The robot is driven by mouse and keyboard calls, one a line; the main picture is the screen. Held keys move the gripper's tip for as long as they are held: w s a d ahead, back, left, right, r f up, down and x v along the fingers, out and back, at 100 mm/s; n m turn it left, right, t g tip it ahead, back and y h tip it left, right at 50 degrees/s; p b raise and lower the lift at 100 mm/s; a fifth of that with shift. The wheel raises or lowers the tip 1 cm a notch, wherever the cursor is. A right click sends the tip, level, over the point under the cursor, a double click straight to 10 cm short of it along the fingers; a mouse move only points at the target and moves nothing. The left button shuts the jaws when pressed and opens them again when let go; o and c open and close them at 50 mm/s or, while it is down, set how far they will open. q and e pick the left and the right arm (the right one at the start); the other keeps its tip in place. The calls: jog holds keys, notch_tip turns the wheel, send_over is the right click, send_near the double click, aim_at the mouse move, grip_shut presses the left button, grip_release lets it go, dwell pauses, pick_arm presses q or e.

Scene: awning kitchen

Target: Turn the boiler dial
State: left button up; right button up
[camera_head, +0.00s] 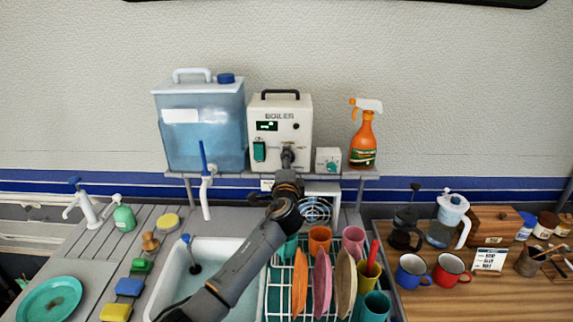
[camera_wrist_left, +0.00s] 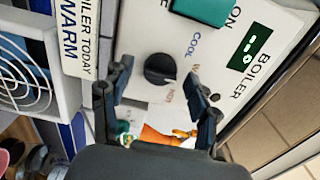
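The white boiler (camera_head: 303,104) stands on the shelf above the sink, with a display and a green switch on its front. Its black dial (camera_wrist_left: 160,68) shows in the wrist view with a COOL label and another label, possibly HOT, around it. Gaps show between fingers and dial; contact is not visible. My right gripper is not in view.
A blue water tank (camera_head: 205,130) stands left of the boiler. A small box with a teal knob (camera_head: 328,161) and an orange spray bottle (camera_head: 363,140) stand to its right. A dish rack (camera_head: 283,300) with plates and cups lies below, beside the sink.

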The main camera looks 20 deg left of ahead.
pick_arm(q)
jog(key=v, duration=1.2)
dwell(0.3)
